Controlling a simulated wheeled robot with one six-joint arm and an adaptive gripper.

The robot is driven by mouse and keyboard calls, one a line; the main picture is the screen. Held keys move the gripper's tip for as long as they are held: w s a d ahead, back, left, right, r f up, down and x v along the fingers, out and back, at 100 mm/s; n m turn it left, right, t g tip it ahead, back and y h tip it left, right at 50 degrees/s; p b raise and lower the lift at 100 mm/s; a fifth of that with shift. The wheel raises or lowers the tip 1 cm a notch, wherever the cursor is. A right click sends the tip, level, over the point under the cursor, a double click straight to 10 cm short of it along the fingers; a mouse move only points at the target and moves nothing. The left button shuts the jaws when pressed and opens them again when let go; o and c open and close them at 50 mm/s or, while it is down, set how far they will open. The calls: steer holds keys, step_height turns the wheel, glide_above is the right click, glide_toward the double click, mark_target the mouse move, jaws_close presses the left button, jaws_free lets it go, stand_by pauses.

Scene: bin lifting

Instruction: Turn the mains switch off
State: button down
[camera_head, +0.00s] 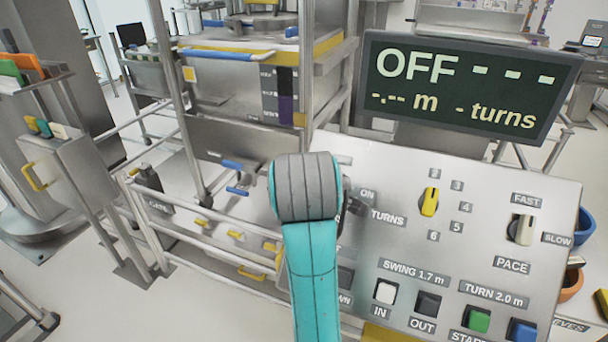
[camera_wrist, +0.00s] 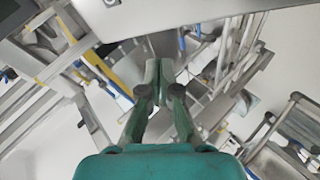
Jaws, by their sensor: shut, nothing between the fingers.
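The grey control panel (camera_head: 395,270) fills the lower right of the head view. An ON label (camera_head: 367,196) shows at its upper left, just right of my teal and grey arm. A dark piece (camera_head: 355,206) sits beside that label, mostly hidden by my arm; I cannot tell whether it is the mains switch. The display (camera_head: 470,85) above the panel reads OFF, with dashes below and beside it. My gripper (camera_wrist: 160,72) shows in the wrist view, its fingers together and empty. In the head view it is hidden behind my arm.
The panel also holds a yellow turns knob (camera_head: 429,202), a pace knob (camera_head: 522,230), and white, black, green and blue buttons. A railing (camera_head: 190,255) and a steel frame with a blue-handled bin (camera_head: 225,55) stand to the left.

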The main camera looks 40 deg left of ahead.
steer(key=shift+v, duration=1.95)
steer(key=shift+f, duration=0.1)
